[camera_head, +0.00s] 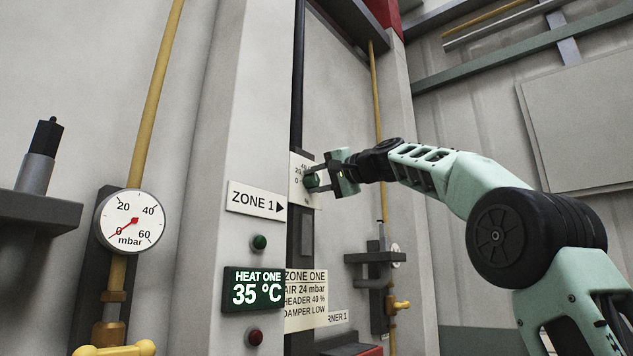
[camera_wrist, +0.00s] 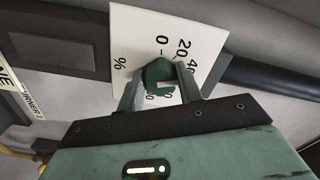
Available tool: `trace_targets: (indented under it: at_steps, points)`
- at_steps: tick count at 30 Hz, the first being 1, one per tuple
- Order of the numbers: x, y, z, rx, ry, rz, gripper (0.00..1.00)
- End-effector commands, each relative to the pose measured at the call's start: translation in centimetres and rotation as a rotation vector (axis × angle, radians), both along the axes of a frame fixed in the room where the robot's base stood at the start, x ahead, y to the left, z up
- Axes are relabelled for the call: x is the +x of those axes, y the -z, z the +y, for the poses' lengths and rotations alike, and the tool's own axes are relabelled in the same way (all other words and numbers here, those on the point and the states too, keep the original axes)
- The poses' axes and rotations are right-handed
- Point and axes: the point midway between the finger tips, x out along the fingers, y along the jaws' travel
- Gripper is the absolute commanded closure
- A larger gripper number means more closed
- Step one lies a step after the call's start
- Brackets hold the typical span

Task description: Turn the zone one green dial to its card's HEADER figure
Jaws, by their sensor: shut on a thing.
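My gripper (camera_head: 318,178) is shut on the dial. In the wrist view the green dial (camera_wrist: 158,74) is between the two fingers of my gripper (camera_wrist: 160,88). The scale plate (camera_wrist: 130,40) shows 0, 20, 40 and a % mark; other figures are partly hidden by the fingers. I cannot tell exactly which figure the dial points to. The zone one card (camera_head: 305,300) reads AIR 24 mbar, HEADER 40 %, DAMPER LOW; its left edge is covered by the display.
A HEAT ONE display (camera_head: 254,289) reads 35 °C, between a green button (camera_head: 260,242) and a dark red one (camera_head: 255,337). The ZONE 1 sign (camera_head: 256,201) points right. A mbar gauge (camera_head: 130,221) reads near 0. Yellow pipes run up the walls.

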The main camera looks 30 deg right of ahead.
Motion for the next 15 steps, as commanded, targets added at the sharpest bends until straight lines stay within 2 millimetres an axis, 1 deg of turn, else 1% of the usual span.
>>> trace_targets:
  at_steps: [8,9,11,12,15]
  points:
    - [0.06,0.25,0.09,-0.001,-0.004,0.006,0.88]
    - [0.06,0.25,0.10,-0.001,-0.004,0.006,0.62]
    - [0.06,0.25,0.09,-0.001,-0.004,0.005,0.45]
    - [0.06,0.23,0.07,-0.001,-0.003,0.005,0.43]
    - [0.04,0.17,0.06,0.000,-0.003,0.004,0.43]
